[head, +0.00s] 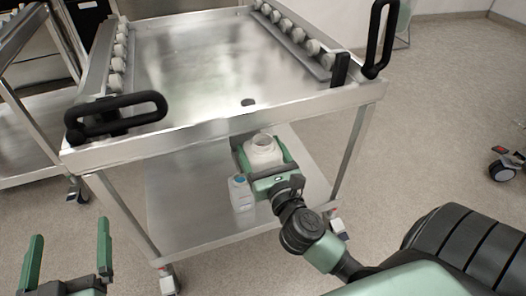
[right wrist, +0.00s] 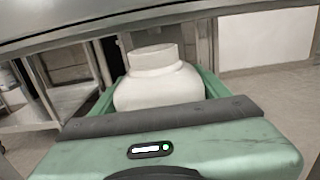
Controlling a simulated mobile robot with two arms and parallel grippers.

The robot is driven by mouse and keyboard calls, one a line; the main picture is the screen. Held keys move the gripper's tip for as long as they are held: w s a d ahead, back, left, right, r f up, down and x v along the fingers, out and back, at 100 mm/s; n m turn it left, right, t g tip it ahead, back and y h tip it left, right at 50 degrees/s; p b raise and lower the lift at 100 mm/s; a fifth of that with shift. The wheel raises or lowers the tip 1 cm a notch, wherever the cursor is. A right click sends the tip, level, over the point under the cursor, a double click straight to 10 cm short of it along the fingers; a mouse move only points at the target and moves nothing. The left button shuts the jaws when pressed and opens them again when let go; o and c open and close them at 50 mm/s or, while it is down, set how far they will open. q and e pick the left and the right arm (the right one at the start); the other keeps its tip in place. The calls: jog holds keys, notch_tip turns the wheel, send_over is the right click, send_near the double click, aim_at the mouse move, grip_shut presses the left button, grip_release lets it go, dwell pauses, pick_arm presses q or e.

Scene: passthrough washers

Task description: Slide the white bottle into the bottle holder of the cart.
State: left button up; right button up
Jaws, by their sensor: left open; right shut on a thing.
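The white bottle (head: 264,152), wide with a short neck, is upright between the green fingers of my right gripper (head: 262,160), which is shut on it. They are in front of the metal cart (head: 215,137), just below its top's front edge. In the right wrist view the bottle (right wrist: 158,85) fills the middle between the fingers, with the cart's underside above it. A smaller white bottle with a blue cap (head: 241,195) shows just left of my right gripper. My left gripper (head: 70,250) is open and empty at the lower left. I cannot clearly make out the bottle holder.
Rows of white round pieces (head: 295,33) line both sides. Black handles (head: 115,115) stick out at the front corners. A lower shelf (head: 185,215) lies below. Another metal cart stands left.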

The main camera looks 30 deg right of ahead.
pick_arm(q)
jog(key=s+a+f+g+y+p, duration=0.1)
jog(key=s+f+g, duration=0.2)
jog(key=f, duration=0.3)
jog(key=s+a+f+g+y+p, duration=0.1)
jog(key=s+a+f+g+p, duration=0.1)
jog(key=f+g, duration=0.3)
jog(key=shift+s+a+f+y, duration=0.25)
jog(key=shift+s+f, duration=0.3)
jog(key=shift+f, duration=0.35)
pick_arm(e)
jog(key=x, duration=1)
jog(key=shift+w+f, duration=0.1)
jog(key=shift+f, duration=0.05)
pick_arm(q)
jog(key=shift+s+a+f+n+g, duration=0.15)
jog(key=shift+s+f+g, duration=0.25)
jog(key=shift+s, duration=0.1)
jog(key=shift+s+a+f+n+g, duration=0.1)
jog(key=shift+s+f+n+g, duration=0.05)
jog(key=shift+s+f+g, duration=0.25)
pick_arm(e)
jog(key=shift+w, duration=0.15)
pick_arm(q)
jog(key=shift+r, duration=0.2)
